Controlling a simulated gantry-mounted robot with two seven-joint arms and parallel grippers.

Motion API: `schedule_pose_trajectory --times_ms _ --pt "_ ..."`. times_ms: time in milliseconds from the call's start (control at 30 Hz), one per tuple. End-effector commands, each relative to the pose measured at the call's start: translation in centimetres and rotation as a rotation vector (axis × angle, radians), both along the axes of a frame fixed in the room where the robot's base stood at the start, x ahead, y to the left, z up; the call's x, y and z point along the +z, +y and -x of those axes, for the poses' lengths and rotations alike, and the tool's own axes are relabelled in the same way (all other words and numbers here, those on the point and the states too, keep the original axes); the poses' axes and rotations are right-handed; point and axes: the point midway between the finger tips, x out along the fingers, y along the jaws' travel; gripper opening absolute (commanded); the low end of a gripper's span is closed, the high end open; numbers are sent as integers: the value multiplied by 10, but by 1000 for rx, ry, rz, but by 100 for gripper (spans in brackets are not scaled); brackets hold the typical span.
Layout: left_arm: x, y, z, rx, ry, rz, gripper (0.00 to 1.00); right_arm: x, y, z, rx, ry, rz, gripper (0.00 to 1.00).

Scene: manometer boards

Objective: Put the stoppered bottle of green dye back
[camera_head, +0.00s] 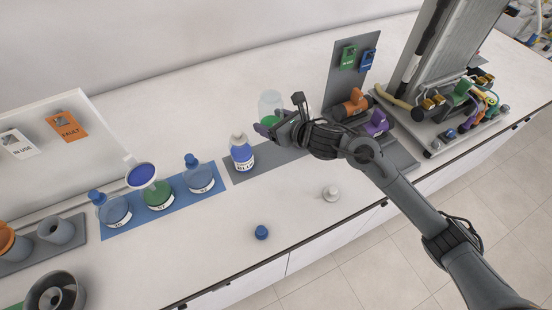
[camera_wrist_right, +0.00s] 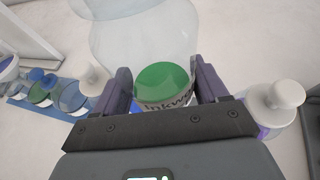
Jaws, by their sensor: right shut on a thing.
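The green dye bottle (camera_head: 270,104) is clear, with green in its lower part. My right gripper (camera_head: 269,128) is shut on it above the back of the counter. In the right wrist view the green dye (camera_wrist_right: 162,82) and a partly readable label show between the fingers, with clear glass above. I see no stopper on this bottle; its mouth is not clear. A white stopper-like knob (camera_head: 331,193) stands on the counter. My left gripper is out of view.
A blue mat (camera_head: 180,188) holds flasks; the green flask (camera_head: 158,196) has a blue funnel (camera_head: 141,175) in it. A loose blue stopper (camera_head: 261,232) lies in front. Orange and purple fittings (camera_head: 376,124) and a tall grey rig stand right. The front counter is mostly clear.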

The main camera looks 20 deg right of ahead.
Motion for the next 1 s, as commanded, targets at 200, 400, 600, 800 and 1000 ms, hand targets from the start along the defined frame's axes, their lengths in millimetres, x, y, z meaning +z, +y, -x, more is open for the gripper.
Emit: schedule_pose_trajectory --times_ms 200,400,600,800,1000 --pt "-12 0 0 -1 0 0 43 -39 -6 -3 12 3 -2 32" --pt "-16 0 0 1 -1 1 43 -68 -6 -3 12 0 -3 32" --pt "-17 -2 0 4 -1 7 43 -79 -6 -3 12 -2 0 32" --pt "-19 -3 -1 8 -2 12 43 -98 -6 -3 12 1 -3 32" --pt "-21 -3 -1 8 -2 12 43 -115 -6 -3 12 -3 -2 32"
